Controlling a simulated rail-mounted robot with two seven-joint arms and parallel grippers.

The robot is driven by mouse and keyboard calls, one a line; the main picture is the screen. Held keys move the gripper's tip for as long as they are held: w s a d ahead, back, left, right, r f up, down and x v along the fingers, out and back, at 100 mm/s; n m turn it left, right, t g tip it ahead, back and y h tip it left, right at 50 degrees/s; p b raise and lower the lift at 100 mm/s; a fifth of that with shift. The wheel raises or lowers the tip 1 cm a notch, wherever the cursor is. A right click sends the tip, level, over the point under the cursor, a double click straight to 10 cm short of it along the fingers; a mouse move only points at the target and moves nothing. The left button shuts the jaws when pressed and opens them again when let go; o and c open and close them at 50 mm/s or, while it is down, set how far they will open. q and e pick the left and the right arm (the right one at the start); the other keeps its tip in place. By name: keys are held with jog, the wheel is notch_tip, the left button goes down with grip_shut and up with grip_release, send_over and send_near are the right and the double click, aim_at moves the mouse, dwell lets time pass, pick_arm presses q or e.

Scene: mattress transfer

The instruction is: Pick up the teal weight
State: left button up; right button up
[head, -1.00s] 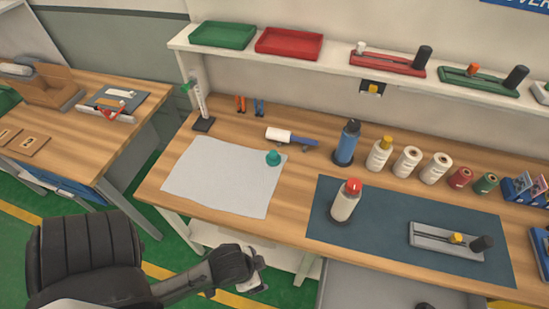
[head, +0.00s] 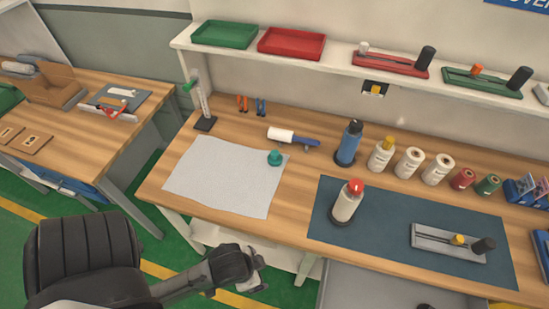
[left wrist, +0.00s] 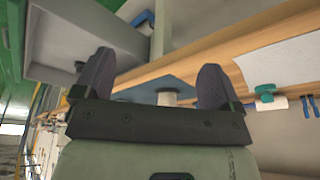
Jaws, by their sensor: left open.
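The teal weight (head: 274,158) is a small knobbed piece standing on the right edge of a pale grey sheet (head: 215,180) on the wooden workbench. In the left wrist view the teal weight (left wrist: 265,92) shows at the right, outside the space between the fingers. My left gripper (head: 255,281) is in front of the bench's front edge, low and apart from the weight. In the left wrist view my left gripper (left wrist: 156,68) has its two dark fingers spread wide with nothing held between them. My right gripper is not seen.
A white-and-blue tool (head: 292,137) lies just behind the weight. A blue bottle (head: 350,143) and a red-capped bottle (head: 347,202) stand to the right, the latter on a dark blue mat (head: 385,234). An open drawer (head: 375,290) juts out at the front. The sheet is otherwise bare.

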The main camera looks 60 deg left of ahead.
pick_arm(q)
jog(key=c, duration=0.5)
